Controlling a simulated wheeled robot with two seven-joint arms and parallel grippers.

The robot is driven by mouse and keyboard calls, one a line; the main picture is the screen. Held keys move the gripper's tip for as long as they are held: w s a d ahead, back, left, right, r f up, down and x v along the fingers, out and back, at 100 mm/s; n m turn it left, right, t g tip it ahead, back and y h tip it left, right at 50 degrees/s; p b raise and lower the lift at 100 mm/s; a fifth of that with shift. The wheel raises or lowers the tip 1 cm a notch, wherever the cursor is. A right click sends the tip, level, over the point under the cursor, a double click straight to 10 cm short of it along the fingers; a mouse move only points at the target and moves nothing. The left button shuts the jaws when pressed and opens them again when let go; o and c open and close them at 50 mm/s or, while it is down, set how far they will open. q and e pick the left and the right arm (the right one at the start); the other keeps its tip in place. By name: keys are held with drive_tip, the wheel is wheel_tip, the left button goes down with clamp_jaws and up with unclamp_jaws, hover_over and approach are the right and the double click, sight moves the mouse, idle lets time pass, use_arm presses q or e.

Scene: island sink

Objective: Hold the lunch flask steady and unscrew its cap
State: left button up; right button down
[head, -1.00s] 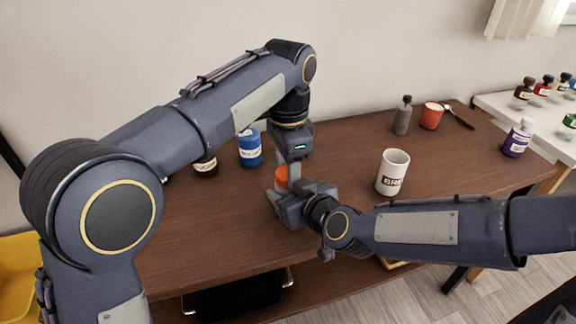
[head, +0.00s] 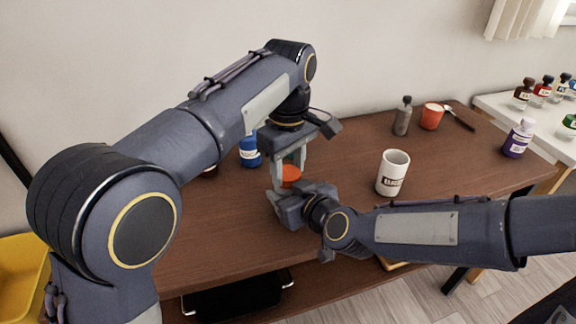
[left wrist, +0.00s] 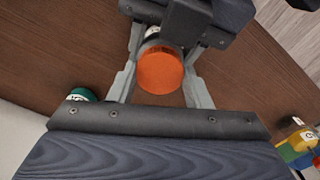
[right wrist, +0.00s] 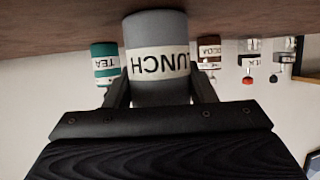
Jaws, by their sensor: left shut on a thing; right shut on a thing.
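The lunch flask (right wrist: 158,65) has a grey body with a white label, seen upside down in the right wrist view. My right gripper (right wrist: 162,84) is shut around its body, a finger on either side. The orange cap (left wrist: 160,71) shows from above in the left wrist view, and also in the head view (head: 291,173). My left gripper (left wrist: 160,78) comes down from above and is shut on the cap, one finger on each side. The joint between cap and flask is hidden, so I cannot tell how far the cap is turned.
A blue jar (head: 249,152) stands behind, left of the grippers. A white mug (head: 392,173) stands to the right; a grey bottle (head: 402,116), red cup (head: 431,117) and purple bottle (head: 517,139) are farther right. The table front left (head: 215,225) is clear.

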sight(288, 172)
use_arm(q)
drive_tip(key=shift+r, duration=0.3)
idle(0.4)
drive_tip(key=shift+r, duration=0.8)
drive_tip(key=shift+r, duration=0.1)
drive_tip(key=shift+r, duration=1.95)
use_arm(e)
drive_tip(key=c, duration=0.5)
unclamp_jaws()
